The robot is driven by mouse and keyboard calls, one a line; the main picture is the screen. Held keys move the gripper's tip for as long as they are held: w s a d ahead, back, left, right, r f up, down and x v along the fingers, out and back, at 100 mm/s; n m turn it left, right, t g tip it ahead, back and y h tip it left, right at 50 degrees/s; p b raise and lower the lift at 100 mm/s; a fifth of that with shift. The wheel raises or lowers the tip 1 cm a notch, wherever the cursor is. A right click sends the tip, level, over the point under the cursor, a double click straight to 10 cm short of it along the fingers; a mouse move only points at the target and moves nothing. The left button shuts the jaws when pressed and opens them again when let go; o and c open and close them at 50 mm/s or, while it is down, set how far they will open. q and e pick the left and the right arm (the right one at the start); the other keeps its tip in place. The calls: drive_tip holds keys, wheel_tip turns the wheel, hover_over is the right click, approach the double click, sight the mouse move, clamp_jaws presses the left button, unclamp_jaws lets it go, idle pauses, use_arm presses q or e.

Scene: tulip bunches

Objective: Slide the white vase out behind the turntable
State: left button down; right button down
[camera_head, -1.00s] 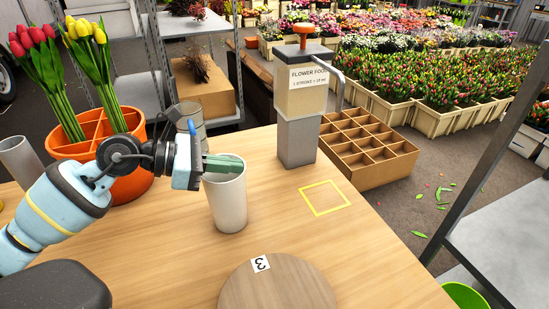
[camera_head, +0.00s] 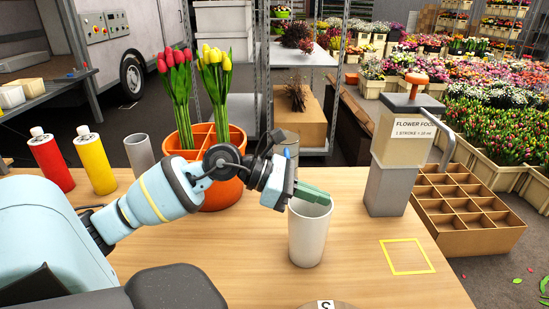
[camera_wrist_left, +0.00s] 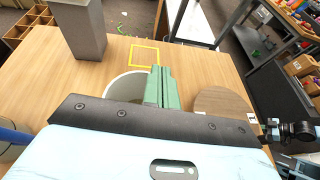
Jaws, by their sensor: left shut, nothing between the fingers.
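The white vase (camera_head: 308,236) stands upright on the wooden table in the head view. Its rim also shows in the left wrist view (camera_wrist_left: 122,90), partly hidden by my gripper. My left gripper (camera_head: 314,193) has its green fingers shut together with nothing between them. They lie over the vase's mouth at rim height; I cannot tell whether they touch the rim. The turntable (camera_wrist_left: 222,104) is a round wooden disc to the right of the vase in the left wrist view. Only its edge (camera_head: 340,304) with the number card shows at the bottom of the head view. My right gripper is not in view.
A yellow square outline (camera_head: 407,257) marks the table right of the vase. The flower food dispenser (camera_head: 397,150) stands behind it. An orange pot (camera_head: 222,194) with tulips, a grey tube (camera_head: 139,153), and red (camera_head: 51,161) and yellow (camera_head: 94,161) bottles stand to the left.

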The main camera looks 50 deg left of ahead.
use_arm(q)
drive_tip(key=s+a+b, duration=0.1)
drive_tip(key=s+a, duration=0.7)
drive_tip(key=shift+a+b, duration=0.2)
drive_tip(key=shift+b, duration=0.1)
idle(0.5)
